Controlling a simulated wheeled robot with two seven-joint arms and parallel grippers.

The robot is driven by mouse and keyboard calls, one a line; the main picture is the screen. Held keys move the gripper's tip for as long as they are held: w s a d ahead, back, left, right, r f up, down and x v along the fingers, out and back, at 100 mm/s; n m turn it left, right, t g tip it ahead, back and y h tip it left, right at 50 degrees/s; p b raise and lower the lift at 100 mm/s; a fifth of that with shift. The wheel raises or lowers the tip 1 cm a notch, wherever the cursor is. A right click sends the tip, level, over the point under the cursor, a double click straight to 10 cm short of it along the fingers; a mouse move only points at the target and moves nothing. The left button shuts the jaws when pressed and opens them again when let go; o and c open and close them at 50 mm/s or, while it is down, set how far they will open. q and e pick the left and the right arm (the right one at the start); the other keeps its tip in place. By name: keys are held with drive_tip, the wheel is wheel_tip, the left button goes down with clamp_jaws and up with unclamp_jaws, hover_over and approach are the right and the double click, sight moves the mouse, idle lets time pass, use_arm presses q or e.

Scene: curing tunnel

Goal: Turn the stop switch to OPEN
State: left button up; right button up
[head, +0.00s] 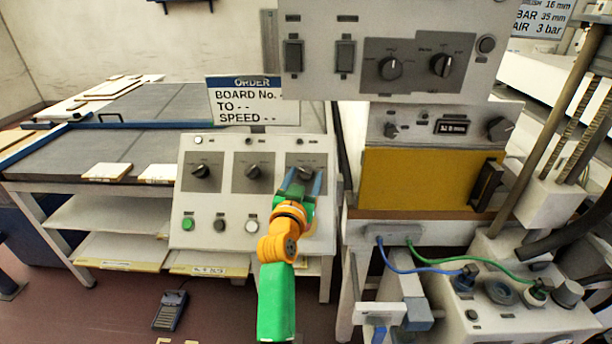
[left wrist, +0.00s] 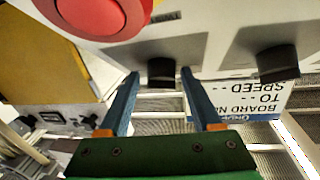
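A sloped control panel (head: 215,215) carries three dark rotary switches in a row: a left one (head: 201,171), a middle one (head: 253,172) and a right one (head: 306,173). Their labels are too small to read, so I cannot tell which is the stop switch by name. My left gripper (head: 303,182) is at the right switch and partly covers it. In the left wrist view, my open fingers (left wrist: 159,75) stand on both sides of that switch's dark knob (left wrist: 161,72), with gaps visible. The neighbouring knob (left wrist: 278,63) is apart. My right gripper is not in view.
A large red button (left wrist: 105,12) is close to the gripper. Green (head: 188,224), black (head: 219,226) and white (head: 251,226) buttons line the panel's lower part. An order sign (head: 250,100) stands behind. A yellow-fronted unit (head: 420,180) is at right.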

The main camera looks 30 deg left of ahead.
use_arm(q)
drive_tip(key=shift+a, duration=0.1)
drive_tip(key=c, duration=0.7)
clamp_jaws()
drive_tip(key=shift+h, duration=0.3)
drive_tip(key=m, duration=0.1)
drive_tip(key=m+h, duration=0.1)
drive_tip(key=shift+s+a+m+h+p, duration=0.1)
drive_tip(key=shift+a+m+h+p, duration=0.1)
drive_tip(key=shift+m+h+p, duration=0.15)
drive_tip(key=m+h, duration=0.2)
drive_tip(key=m, duration=0.1)
drive_tip(key=shift+a+h, duration=0.15)
drive_tip(key=shift+h, duration=0.2)
drive_tip(key=m+h+b, duration=0.1)
drive_tip(key=m, duration=0.2)
drive_tip(key=shift+a+h, duration=0.15)
drive_tip(key=shift+h, duration=0.25)
drive_tip(key=shift+a+r+m+g+h+b, duration=0.1)
drive_tip(key=shift+r+m+g+h+b, duration=0.1)
drive_tip(key=shift+m+g+h+b, duration=0.85)
drive_tip(key=shift+r+m+t+p, duration=0.1)
drive_tip(key=shift+m+t+p, duration=0.25)
drive_tip(key=shift+p, duration=0.1)
